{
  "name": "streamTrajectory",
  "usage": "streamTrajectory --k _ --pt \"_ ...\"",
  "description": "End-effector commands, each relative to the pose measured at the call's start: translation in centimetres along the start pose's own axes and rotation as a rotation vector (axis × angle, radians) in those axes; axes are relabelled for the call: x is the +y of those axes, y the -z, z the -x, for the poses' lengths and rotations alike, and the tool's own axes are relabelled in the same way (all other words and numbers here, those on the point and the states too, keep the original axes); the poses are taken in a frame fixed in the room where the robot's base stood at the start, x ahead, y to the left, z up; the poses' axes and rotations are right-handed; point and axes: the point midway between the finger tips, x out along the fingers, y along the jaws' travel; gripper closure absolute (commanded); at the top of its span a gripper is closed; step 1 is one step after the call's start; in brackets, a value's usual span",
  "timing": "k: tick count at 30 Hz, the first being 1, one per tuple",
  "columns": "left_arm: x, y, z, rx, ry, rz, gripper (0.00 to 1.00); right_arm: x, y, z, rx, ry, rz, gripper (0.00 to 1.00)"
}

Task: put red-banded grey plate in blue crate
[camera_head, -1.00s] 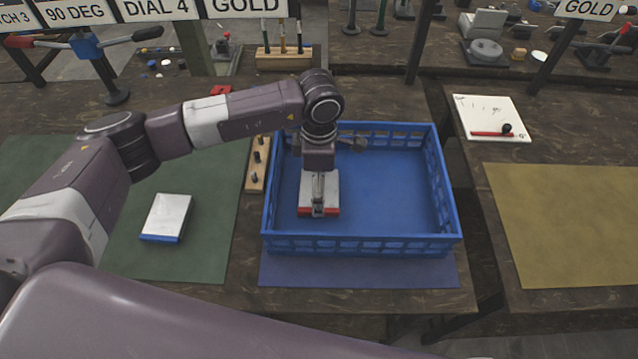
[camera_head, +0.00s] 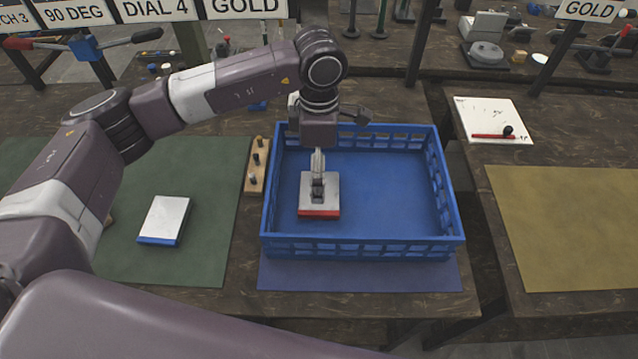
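The red-banded grey plate (camera_head: 330,190) lies inside the blue crate (camera_head: 362,246), on its floor toward the left, with the red band facing me. My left gripper (camera_head: 317,192) points down over the plate. Its fingers are seen almost edge-on and overlap the plate in the picture. They look parted, and the plate has stayed down while the gripper rose. The gripper hides part of the plate's middle and far end. My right gripper is not in view.
A blue-banded grey plate (camera_head: 165,218) lies on the green mat (camera_head: 205,255) to the left. A wooden block with dark pegs (camera_head: 255,178) stands beside the crate's left wall. A white board with a red marker (camera_head: 492,118) and a yellow mat (camera_head: 565,230) are on the right table.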

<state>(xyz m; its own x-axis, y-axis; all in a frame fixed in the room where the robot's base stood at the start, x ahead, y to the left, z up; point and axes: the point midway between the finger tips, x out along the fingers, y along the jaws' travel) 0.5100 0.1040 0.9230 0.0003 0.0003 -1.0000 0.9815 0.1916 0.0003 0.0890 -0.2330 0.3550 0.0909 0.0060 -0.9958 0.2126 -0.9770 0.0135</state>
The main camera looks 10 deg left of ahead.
Motion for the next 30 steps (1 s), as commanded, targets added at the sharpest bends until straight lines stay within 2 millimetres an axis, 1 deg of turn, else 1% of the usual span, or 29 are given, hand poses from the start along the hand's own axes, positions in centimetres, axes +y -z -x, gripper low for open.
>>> streamTrajectory --k 1,3,6,9,14,26,28,30 --pt "0.1 -0.1 1.0 -0.002 -0.005 0.000 0.00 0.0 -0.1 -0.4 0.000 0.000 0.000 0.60" --pt "0.1 -0.1 2.2 -0.001 -0.005 -0.001 0.00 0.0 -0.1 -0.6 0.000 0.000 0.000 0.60" --pt "0.1 -0.1 3.7 -0.002 -0.003 -0.001 0.00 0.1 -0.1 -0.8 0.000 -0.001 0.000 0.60" --pt "0.0 0.0 4.5 0.000 -0.001 -0.001 0.00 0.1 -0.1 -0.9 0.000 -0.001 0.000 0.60" --pt "0.0 0.0 5.0 0.000 0.000 -0.001 0.00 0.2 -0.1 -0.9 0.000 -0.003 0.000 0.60" --pt "0.0 0.0 5.0 0.000 0.000 -0.001 0.00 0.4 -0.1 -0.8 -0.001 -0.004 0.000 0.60" --pt "0.0 0.0 5.2 0.000 0.000 -0.001 0.00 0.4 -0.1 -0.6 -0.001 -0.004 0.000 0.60" --pt "0.0 0.0 6.1 0.000 -0.001 -0.001 0.00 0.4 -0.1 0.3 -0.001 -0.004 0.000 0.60"
